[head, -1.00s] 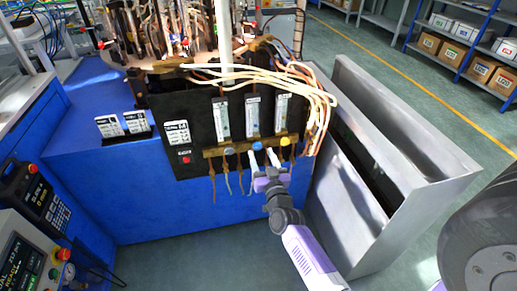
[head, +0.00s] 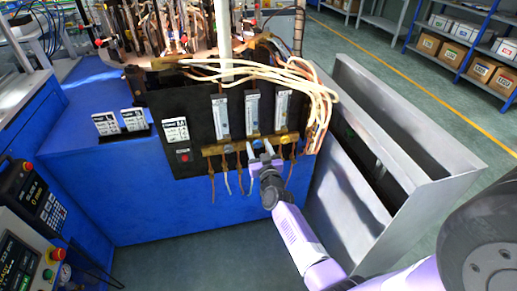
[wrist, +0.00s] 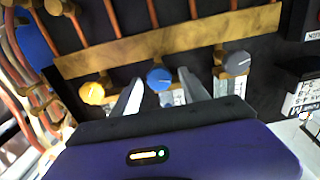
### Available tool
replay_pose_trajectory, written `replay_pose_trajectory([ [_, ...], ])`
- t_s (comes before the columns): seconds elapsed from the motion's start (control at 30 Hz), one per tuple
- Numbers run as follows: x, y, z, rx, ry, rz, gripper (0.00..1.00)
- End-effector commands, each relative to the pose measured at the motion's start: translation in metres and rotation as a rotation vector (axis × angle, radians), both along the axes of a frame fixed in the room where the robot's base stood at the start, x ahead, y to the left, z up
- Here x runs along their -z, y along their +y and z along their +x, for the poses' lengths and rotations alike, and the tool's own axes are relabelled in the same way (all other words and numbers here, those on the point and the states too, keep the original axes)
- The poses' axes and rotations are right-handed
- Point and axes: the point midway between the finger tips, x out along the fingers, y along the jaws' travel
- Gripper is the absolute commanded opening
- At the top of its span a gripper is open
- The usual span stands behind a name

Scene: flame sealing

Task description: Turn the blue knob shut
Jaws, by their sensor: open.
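The blue knob (wrist: 158,77) is a round dial with a pale pointer line, on a brass bar in the middle of three knobs. In the head view the blue knob (head: 257,144) shows small, just above my fingers. My gripper (wrist: 160,92) is open, with one pale finger on each side of the blue knob. The fingers look apart from it, though exact depth is hard to judge. In the head view my gripper (head: 261,153) reaches up to the brass bar, slightly rolled.
A yellow knob (wrist: 92,93) is left of the blue one and a grey knob (wrist: 236,62) is right of it in the wrist view. Thin hoses hang around the black panel (head: 200,99). An open metal bin (head: 430,185) stands to the right.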

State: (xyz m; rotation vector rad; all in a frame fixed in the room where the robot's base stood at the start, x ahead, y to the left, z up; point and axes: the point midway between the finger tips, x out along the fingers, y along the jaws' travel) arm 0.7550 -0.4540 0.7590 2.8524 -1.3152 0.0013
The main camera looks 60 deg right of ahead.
Motion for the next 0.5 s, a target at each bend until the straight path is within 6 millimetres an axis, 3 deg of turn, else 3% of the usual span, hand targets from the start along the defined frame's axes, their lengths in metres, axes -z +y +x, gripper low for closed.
replay_pose_trajectory([
  [0.2, 0.0002, -0.0002, 0.0001, 0.0, 0.001, 0.001, 0.52],
  [0.5, 0.0003, -0.0001, -0.0001, 0.0, 0.001, 0.001, 0.0],
])
